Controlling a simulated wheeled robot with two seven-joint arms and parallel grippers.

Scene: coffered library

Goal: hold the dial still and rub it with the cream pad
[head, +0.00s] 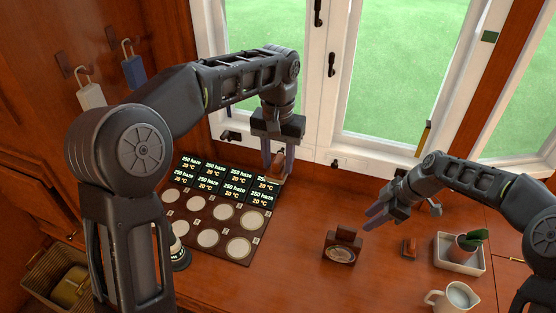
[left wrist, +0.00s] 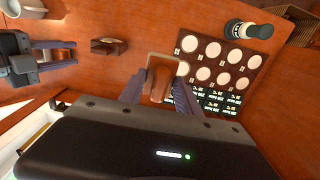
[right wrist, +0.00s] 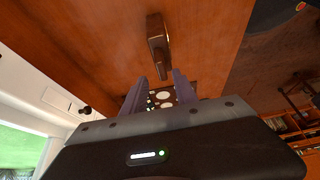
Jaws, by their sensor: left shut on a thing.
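The dial (head: 341,254) is a pale oval face on a dark brown wooden stand, upright on the table. The stand also shows in the left wrist view (left wrist: 108,47) and the right wrist view (right wrist: 158,45). My left gripper (head: 276,167) is shut on the cream pad (left wrist: 160,80), a brown wooden grip with a pale edge. It holds the pad by the board's back right corner, away from the dial; the pad's underside is hidden. My right gripper (head: 377,212) is open and empty, behind and right of the dial, not touching it.
A dark board (head: 178,222) with several pale discs and lit labels lies left of the dial. A small brown block (head: 409,247), a white tray (head: 447,264) with a potted cactus and a cream jug (head: 453,298) stand at right. Windows rise behind.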

